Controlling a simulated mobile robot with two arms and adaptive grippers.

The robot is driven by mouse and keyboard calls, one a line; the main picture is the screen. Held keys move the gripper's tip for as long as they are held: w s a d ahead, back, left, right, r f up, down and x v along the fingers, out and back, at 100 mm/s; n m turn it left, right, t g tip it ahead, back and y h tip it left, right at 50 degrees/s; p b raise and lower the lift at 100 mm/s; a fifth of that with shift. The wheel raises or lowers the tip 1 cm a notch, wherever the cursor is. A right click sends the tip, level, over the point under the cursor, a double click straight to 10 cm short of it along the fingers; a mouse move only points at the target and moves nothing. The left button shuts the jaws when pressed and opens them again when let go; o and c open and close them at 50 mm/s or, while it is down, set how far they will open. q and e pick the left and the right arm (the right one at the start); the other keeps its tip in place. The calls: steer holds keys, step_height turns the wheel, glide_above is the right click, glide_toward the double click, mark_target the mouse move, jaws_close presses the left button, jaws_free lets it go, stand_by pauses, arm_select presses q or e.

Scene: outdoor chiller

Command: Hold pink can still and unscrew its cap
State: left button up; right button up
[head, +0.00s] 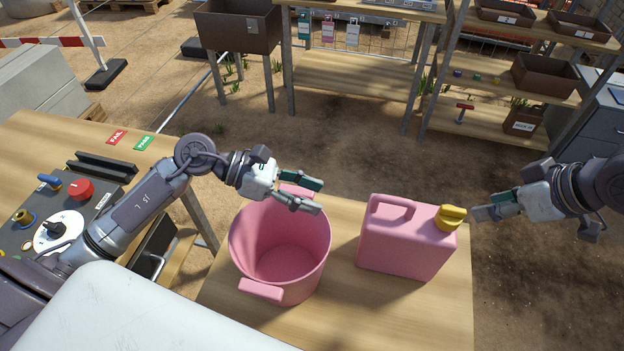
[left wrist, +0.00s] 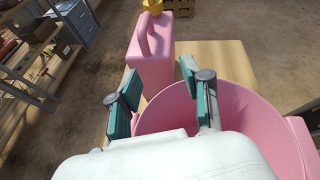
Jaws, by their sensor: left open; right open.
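The pink can (head: 405,245) stands upright on the wooden table, with a handle on top and a yellow cap (head: 449,218) at its right end. It also shows in the left wrist view (left wrist: 152,72), with the cap (left wrist: 153,6) cut by the top edge. My left gripper (head: 318,196) is open and empty above the far rim of the pink bucket, left of the can and apart from it. Its two fingers (left wrist: 160,95) point toward the can in the left wrist view. My right gripper (head: 476,207) is open, just right of the cap; I see no clear contact.
The open pink bucket (head: 318,262) stands left of the can on the table (head: 420,315) and looks empty. A control panel (head: 100,200) with knobs lies on the left table. Shelves (head: 530,85) with bins stand at the back. Bare table shows in front of the can.

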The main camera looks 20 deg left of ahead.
mark_target(376, 200)
arm_select(q)
steer(key=shift+m+t, duration=0.4)
steer(key=shift+m, duration=0.2)
steer(key=x, duration=0.4)
steer(key=w+x, duration=0.1)
steer(key=x, duration=0.4)
steer(key=w+x, duration=0.1)
steer(key=x, duration=0.4)
steer(key=shift+w+a+r, duration=0.15)
steer(key=shift+a+r, duration=0.05)
steer(key=shift+r, duration=0.05)
jaws_close()
